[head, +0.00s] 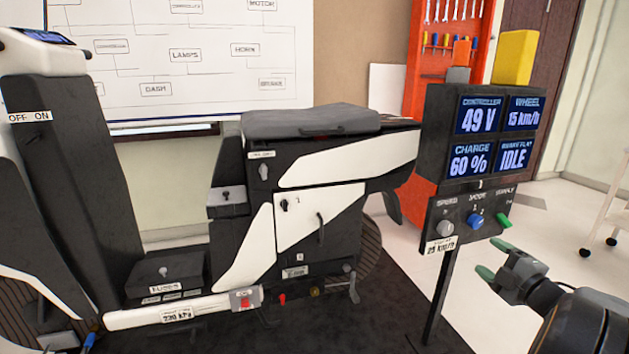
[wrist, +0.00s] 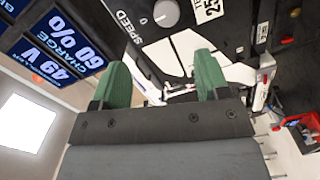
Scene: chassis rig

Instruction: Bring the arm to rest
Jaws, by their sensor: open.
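My gripper (head: 491,260) is at the lower right in the head view, in front of and below the control panel (head: 446,207). Its two green fingers stand apart with nothing between them. In the wrist view the open gripper (wrist: 155,82) points toward the panel's grey speed knob (wrist: 166,13) and the black and white chassis rig beyond. The fingers look clear of the panel, though the exact gap cannot be told. My dark forearm enters from the lower right corner of the head view.
A display box (head: 483,128) reads 49 V, 15 km/h, 60 % and IDLE above the panel, on a thin post (head: 438,295). The chassis rig (head: 318,215) fills the middle and left. A white cart (head: 607,215) stands at the right edge. Pale floor is open between.

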